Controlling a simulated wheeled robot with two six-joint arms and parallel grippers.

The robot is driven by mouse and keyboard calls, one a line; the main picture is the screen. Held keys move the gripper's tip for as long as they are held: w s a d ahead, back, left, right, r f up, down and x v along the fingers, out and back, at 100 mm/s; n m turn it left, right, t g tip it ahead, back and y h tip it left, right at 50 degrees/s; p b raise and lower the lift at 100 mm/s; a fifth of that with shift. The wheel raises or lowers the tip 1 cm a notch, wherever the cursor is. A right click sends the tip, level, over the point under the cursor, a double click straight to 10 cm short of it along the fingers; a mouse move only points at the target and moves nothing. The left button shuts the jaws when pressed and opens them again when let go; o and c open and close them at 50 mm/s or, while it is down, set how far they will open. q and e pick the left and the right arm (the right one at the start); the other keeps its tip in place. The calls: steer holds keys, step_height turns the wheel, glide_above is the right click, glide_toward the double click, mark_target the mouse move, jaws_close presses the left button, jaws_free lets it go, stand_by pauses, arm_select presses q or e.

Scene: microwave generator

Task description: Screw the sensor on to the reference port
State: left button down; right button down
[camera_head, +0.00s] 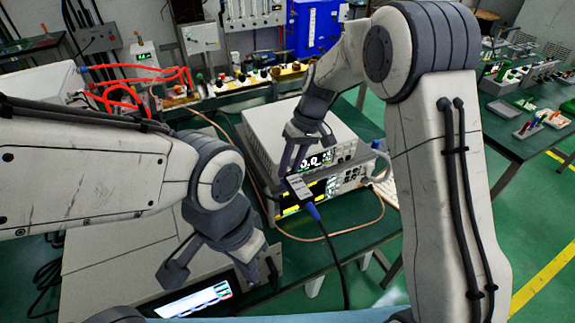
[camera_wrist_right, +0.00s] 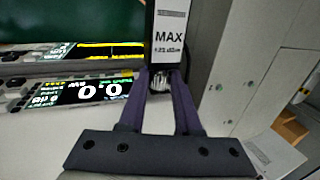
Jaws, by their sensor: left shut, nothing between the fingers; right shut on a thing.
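The sensor (camera_head: 300,187) is a dark block with a white label and a blue end with a black cable hanging down. My right gripper (camera_head: 294,168) is shut on it, just in front of the stacked instruments. In the right wrist view the sensor (camera_wrist_right: 170,35) shows its MAX label, and its ridged metal end (camera_wrist_right: 161,80) lies between the fingers. The lower instrument (camera_head: 345,180) has a lit front with several connectors. I cannot tell which is the reference port. My left gripper (camera_head: 222,268) is shut and empty, low over the grey box at the lower left.
A white instrument (camera_head: 270,125) with a lit display sits on the lower one. A brown cable (camera_head: 350,230) loops in front. A lit screen (camera_head: 195,300) is at the bottom left. Green table (camera_head: 310,262) shows bare near the front; red cables (camera_head: 150,75) lie behind left.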

steer(key=shift+w+d+y, duration=0.1)
steer(key=shift+w+y, duration=0.05)
steer(key=shift+y, duration=0.35)
steer(key=shift+g, duration=0.3)
steer(key=c, duration=0.6)
jaws_free()
steer(key=b+v, duration=0.1)
steer(key=v, duration=0.9)
steer(key=shift+d, duration=0.25)
steer(key=shift+r, duration=0.15)
